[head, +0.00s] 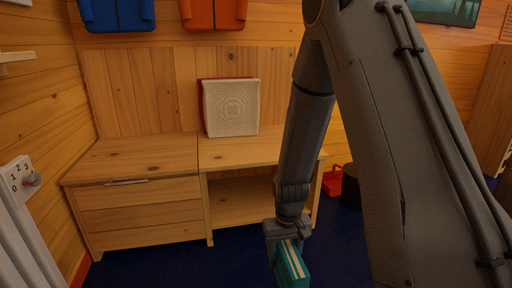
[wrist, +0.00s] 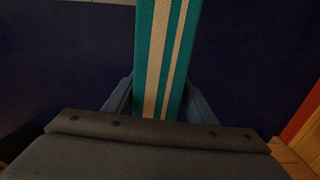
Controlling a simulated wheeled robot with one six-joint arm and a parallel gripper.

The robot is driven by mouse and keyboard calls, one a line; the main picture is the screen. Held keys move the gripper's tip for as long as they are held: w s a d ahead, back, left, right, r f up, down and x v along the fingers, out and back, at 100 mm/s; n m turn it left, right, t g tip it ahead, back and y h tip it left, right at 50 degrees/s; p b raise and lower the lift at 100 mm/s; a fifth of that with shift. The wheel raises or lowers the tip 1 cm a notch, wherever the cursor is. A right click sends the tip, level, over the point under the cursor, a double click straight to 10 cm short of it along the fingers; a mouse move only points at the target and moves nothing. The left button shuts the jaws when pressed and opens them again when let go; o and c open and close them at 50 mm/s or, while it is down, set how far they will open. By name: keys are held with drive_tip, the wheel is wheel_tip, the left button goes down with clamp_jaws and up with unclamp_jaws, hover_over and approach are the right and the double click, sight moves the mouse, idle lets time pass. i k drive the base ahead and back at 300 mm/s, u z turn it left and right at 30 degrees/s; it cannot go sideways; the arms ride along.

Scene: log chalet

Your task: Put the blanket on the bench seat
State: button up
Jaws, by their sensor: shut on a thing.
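The blanket (head: 291,264) is a teal folded piece with cream stripes. My gripper (head: 287,240) is shut on it and holds it low in front of the bench, over the dark blue floor. In the wrist view the blanket (wrist: 165,50) runs from between the fingers (wrist: 160,100) up to the top edge. The wooden bench seat (head: 150,155) stands against the plank wall, above and to the left of my gripper. A cream woven cushion (head: 231,108) with a red edge leans on the backrest on the seat. My arm hides the right part of the bench.
Under the seat are a drawer front (head: 140,195) at left and an open shelf (head: 240,200). A red basket (head: 332,181) and a black bin (head: 351,190) stand right of the bench. A white radiator with a dial (head: 22,181) is at far left. The seat's left half is bare.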

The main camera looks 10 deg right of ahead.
sight(270, 148)
drive_tip(key=z, duration=0.5)
drive_tip(key=k, duration=0.1)
drive_tip(key=u, duration=1)
drive_tip(key=i, duration=1)
drive_tip(key=z, duration=0.5)
